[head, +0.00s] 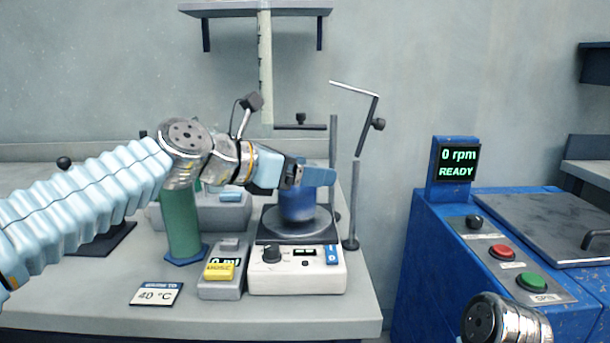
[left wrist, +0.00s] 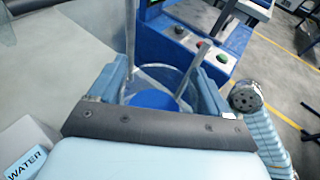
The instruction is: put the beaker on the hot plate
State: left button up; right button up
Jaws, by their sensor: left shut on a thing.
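The beaker (head: 297,207) is clear with blue liquid in it and looks upright. My left gripper (head: 312,176) is shut on it near the top, one finger showing across its front. The beaker's rim and blue liquid (left wrist: 152,99) show between the fingers in the left wrist view. The hot plate (head: 320,278) is a white box with a knob and a round dark top. The beaker's base is at the middle of that top; I see no clear gap, but cannot tell whether it bears on it. My right gripper's fingers are not in view.
Stand rods (head: 354,205) rise behind and right of the hot plate. A grey dispenser (head: 222,284) with a yellow button and a green column (head: 180,225) stand left of it. A 40 °C card (head: 156,294) lies in front. A blue machine (head: 420,240) stands right.

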pick_arm(q)
jog(key=shift+f, duration=0.25)
jog(key=shift+f, duration=0.2)
jog(key=o, duration=1.1)
jog(key=shift+r, duration=0.2)
jog(key=v, duration=1.2)
